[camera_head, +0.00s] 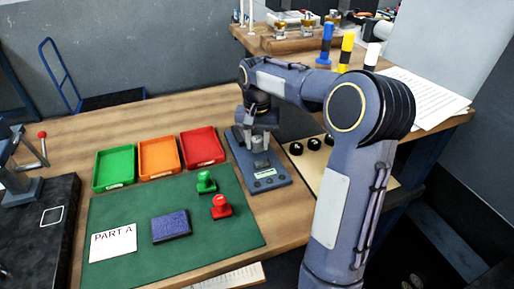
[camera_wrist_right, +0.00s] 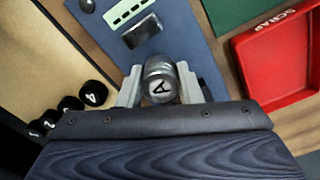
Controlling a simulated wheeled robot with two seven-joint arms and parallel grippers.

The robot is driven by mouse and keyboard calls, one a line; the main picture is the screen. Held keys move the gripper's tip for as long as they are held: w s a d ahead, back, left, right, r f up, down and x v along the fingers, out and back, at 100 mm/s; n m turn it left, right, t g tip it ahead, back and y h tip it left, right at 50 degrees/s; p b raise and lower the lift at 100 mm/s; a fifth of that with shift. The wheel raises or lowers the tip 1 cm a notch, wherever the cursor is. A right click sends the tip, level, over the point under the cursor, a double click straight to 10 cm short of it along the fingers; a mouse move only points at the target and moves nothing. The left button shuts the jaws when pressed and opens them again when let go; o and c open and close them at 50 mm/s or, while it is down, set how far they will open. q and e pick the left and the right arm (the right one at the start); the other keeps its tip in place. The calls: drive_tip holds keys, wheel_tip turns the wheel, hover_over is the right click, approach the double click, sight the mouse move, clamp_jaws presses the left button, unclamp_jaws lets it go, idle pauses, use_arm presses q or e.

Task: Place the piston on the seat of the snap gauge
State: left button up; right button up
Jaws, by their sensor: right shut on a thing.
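The snap gauge (camera_head: 278,180) is a blue-grey base with a small display, on the table right of the green mat. A small metal block, apparently its seat (camera_head: 261,163), stands on the base behind the display; it also shows in the wrist view (camera_wrist_right: 142,32). My right gripper (camera_head: 259,130) is over the rear of the gauge. Its fingers are shut on the piston (camera_wrist_right: 160,84), a grey metal cylinder whose end face carries an "A". In the wrist view the piston is apart from the block. The gap below the piston is unclear. My left gripper is out of view.
Green (camera_head: 114,167), orange (camera_head: 159,157) and red (camera_head: 202,147) trays stand left of the gauge. Green (camera_head: 206,183) and red (camera_head: 221,207) stamps and a blue pad (camera_head: 171,226) are on the mat. Black numbered knobs (camera_head: 314,144) sit right of the gauge.

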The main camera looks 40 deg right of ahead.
sight(257, 149)
drive_tip(key=shift+a+f, duration=0.1)
drive_tip(key=shift+f, duration=1.25)
drive_tip(key=shift+f, duration=0.1)
drive_tip(key=shift+f, duration=0.15)
drive_tip(key=o, duration=1)
wheel_tip(257, 149, up, 13)
drive_tip(key=shift+s+f+p, duration=0.1)
drive_tip(key=shift+f+p, duration=0.1)
drive_tip(key=shift+p, duration=0.3)
drive_tip(key=s+a+f+n+t+y, duration=0.1)
drive_tip(key=s+a+f+n+t, duration=0.1)
drive_tip(key=s+a, duration=0.4)
drive_tip(key=s+a+f+n+t+y, duration=0.1)
drive_tip(key=s+a+f+n, duration=0.2)
drive_tip(key=s+a, duration=0.3)
drive_tip(key=s+a+f+n+t+y, duration=0.1)
drive_tip(key=s+a+f, duration=0.3)
drive_tip(key=s, duration=0.6)
drive_tip(key=shift+s+a+f+n+t+y, duration=0.15)
drive_tip(key=shift+a+n+t+y, duration=0.25)
drive_tip(key=shift+a+n+t, duration=0.5)
